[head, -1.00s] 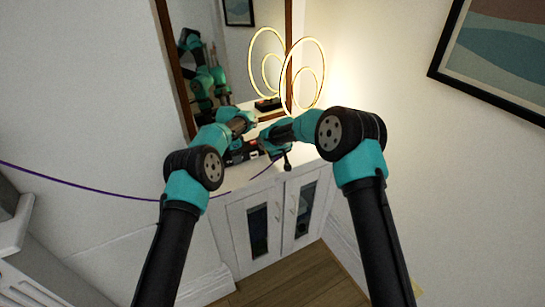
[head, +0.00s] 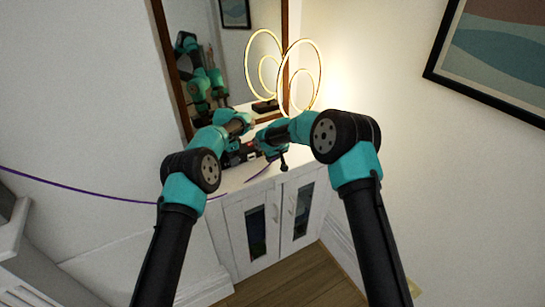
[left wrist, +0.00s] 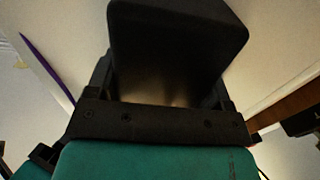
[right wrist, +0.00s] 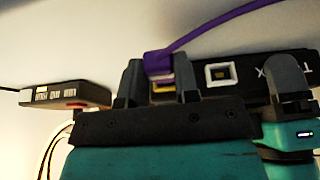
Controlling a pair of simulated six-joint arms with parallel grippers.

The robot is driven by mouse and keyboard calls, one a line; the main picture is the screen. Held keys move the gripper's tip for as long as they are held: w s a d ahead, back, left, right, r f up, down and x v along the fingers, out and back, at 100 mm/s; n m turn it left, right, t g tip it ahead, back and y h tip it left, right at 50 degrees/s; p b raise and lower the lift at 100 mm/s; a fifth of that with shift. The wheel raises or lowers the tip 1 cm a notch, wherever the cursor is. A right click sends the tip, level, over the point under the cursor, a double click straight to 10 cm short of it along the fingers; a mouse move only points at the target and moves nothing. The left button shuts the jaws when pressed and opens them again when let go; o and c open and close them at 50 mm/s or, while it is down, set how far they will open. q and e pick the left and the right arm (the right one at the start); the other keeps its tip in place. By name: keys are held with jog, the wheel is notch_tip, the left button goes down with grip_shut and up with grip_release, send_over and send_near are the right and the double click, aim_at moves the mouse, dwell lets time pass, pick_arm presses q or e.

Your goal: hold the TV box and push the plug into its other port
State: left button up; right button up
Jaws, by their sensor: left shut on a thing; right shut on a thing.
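The black TV box (right wrist: 245,72) lies in the right wrist view with lettering and a white-framed port (right wrist: 220,74) on its face. It fills the middle of the left wrist view (left wrist: 175,50), where my left gripper (left wrist: 160,95) is shut on it. A left fingertip also shows over its right end in the right wrist view (right wrist: 290,85). My right gripper (right wrist: 160,85) is shut on the purple plug (right wrist: 158,62), left of the white-framed port. A yellow-edged part shows just below the plug; I cannot tell whether it belongs to plug or box, nor whether they touch.
A second dark box (right wrist: 65,95) with several ports stands left of my right gripper, with pale cables below. The purple cable (head: 80,195) runs off left in the head view.

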jog(key=shift+w+a, duration=0.4)
jog(key=shift+w, duration=0.4)
dwell(0.8)
jog(key=o, duration=1)
jog(key=shift+r, duration=0.15)
jog(key=shift+v, duration=3.4)
jog(key=shift+d, duration=0.1)
pick_arm(q)
jog(key=o, duration=1.2)
jog(key=shift+r, duration=0.1)
